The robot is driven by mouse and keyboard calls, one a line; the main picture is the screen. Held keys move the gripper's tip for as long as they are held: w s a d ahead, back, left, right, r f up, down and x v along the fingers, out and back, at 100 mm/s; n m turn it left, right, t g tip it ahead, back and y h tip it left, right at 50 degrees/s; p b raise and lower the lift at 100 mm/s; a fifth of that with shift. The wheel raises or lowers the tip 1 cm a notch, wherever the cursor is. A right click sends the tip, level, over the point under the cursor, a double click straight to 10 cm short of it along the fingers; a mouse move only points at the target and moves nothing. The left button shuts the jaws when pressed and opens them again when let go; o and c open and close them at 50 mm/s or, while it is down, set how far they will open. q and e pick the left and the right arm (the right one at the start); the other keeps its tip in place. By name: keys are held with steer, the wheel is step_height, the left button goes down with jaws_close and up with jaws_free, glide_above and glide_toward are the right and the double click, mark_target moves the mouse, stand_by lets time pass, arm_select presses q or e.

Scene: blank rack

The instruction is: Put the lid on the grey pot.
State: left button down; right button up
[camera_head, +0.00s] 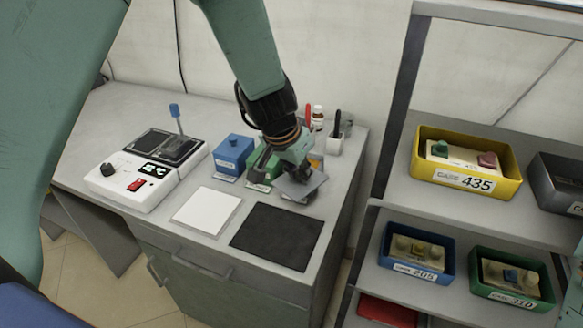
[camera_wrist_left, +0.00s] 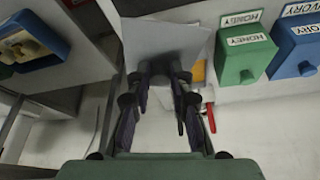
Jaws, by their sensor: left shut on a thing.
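My left gripper (camera_head: 296,170) is shut on a flat grey square lid (camera_head: 303,187) at the back right of the bench. In the left wrist view the fingers (camera_wrist_left: 167,80) pinch the near edge of the lid (camera_wrist_left: 160,42), which looks tilted there. The grey pot cannot be made out; the lid and gripper cover the place right of the green box (camera_head: 261,165). I cannot tell whether the lid touches anything beneath. My right gripper is not in view.
A blue box (camera_head: 232,153) stands left of the green one. A white machine (camera_head: 145,175) is at left. White (camera_head: 206,211) and black (camera_head: 277,237) mats lie in front. A pen holder (camera_head: 336,143) stands behind. A shelf holds a yellow bin (camera_head: 463,187) and others at right.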

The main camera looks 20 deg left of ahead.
arm_select(q)
steer(key=shift+n+y, duration=0.3)
steer(key=shift+n, duration=0.4)
steer(key=w, duration=0.5)
steer(key=shift+w+a+f+p, duration=0.15)
steer(key=shift+w+p, duration=0.2)
steer(key=shift+w, duration=0.05)
steer(key=w+a+f+n+y+b, duration=0.1)
steer(key=w+a+f+n+b, duration=0.1)
steer(key=w, duration=0.3)
steer(key=shift+w+f+n+b, duration=0.2)
steer(key=shift+f+n+b, duration=0.45)
steer(key=shift+b, duration=0.2)
steer(key=shift+r, duration=0.1)
steer(key=shift+p, duration=0.3)
steer(key=shift+f+p, duration=0.3)
steer(key=shift+f, duration=0.15)
stand_by(0.4)
